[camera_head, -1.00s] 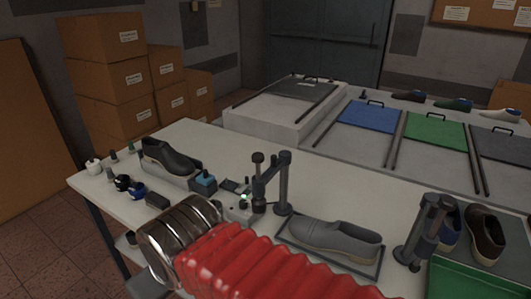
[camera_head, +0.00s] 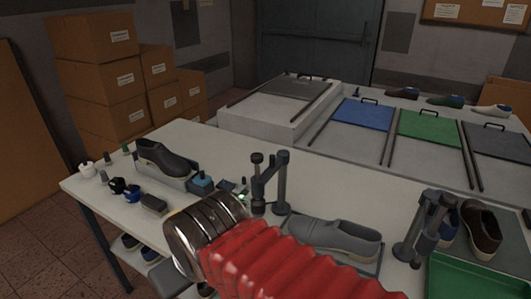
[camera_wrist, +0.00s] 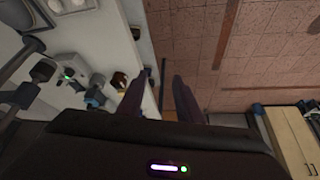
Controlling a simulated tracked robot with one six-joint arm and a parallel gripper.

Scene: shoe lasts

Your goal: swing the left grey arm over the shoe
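The left grey arm (camera_head: 282,184) stands on a post at the far left end of the grey shoe (camera_head: 335,236). Its jointed part and dark knob (camera_head: 257,158) point left, away from the shoe. The shoe lies on a dark-edged plate, partly behind my red sleeve. A second grey arm (camera_head: 425,228) stands right of the shoe. My gripper shows in the wrist view (camera_wrist: 160,95), its two dark fingers apart with nothing between them. A dark knob (camera_wrist: 42,70), likely of the left grey arm, is left of the fingers. In the head view my fingers cannot be made out.
A box with a green light (camera_head: 242,197) sits beside the left post. A dark shoe (camera_head: 165,158), small bottles (camera_head: 104,174) and a blue block (camera_head: 200,182) are at the table's left. A green tray (camera_head: 470,272) and brown shoe (camera_head: 482,232) are at right. The table behind the shoe is clear.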

